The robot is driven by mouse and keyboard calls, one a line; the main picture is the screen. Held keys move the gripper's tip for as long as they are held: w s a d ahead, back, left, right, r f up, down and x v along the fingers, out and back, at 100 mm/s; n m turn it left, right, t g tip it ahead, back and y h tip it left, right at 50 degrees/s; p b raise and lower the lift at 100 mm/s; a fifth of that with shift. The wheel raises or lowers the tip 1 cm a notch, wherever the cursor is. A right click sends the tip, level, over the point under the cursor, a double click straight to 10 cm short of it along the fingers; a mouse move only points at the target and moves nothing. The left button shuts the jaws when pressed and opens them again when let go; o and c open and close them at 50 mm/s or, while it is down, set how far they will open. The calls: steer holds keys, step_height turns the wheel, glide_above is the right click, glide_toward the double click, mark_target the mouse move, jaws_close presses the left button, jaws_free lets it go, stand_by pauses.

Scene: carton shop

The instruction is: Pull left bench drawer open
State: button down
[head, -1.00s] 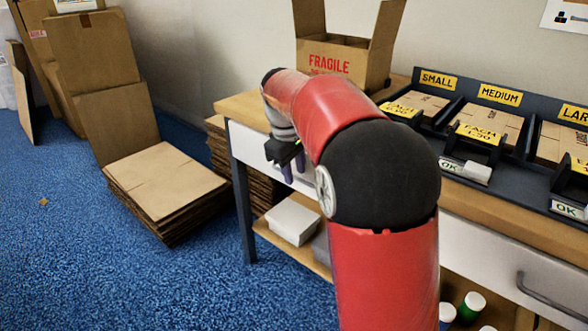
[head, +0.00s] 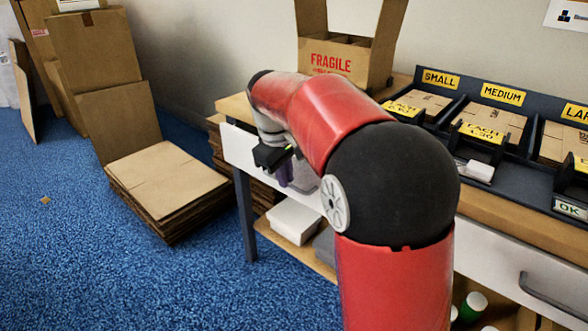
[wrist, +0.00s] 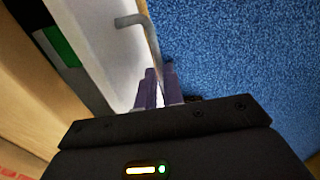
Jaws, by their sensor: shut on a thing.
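The left bench drawer has a white front (head: 240,147), which stands out a little past the bench's left leg in the head view. Its grey bar handle (wrist: 131,20) shows in the wrist view, beside the white drawer front (wrist: 98,50). My gripper (head: 286,172) is at the drawer front, with its purple fingers pointing down in the head view. In the wrist view my gripper (wrist: 158,82) is shut on the handle near its lower end. My arm hides the right part of the drawer front and the handle in the head view.
The wooden bench top (head: 505,226) carries a FRAGILE carton (head: 335,62) and a dark sorting tray (head: 515,190). A white box (head: 292,222) lies on the lower shelf. Flat cartons (head: 165,183) are stacked at left. Blue floor before the bench is clear.

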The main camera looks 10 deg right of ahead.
steer(key=s+a, duration=1.2)
steer(key=a, duration=0.5)
steer(key=shift+s+p, duration=0.15)
steer(key=shift+p, duration=0.15)
steer(key=c, duration=1.5)
jaws_free()
steer(key=shift+r, duration=0.1)
steer(key=r, duration=0.2)
steer(key=r+p, duration=0.1)
steer(key=r, duration=0.2)
steer(key=a+r, duration=0.1)
steer(key=r, duration=0.1)
steer(key=shift+s+r, duration=0.3)
steer(key=shift+s, duration=0.1)
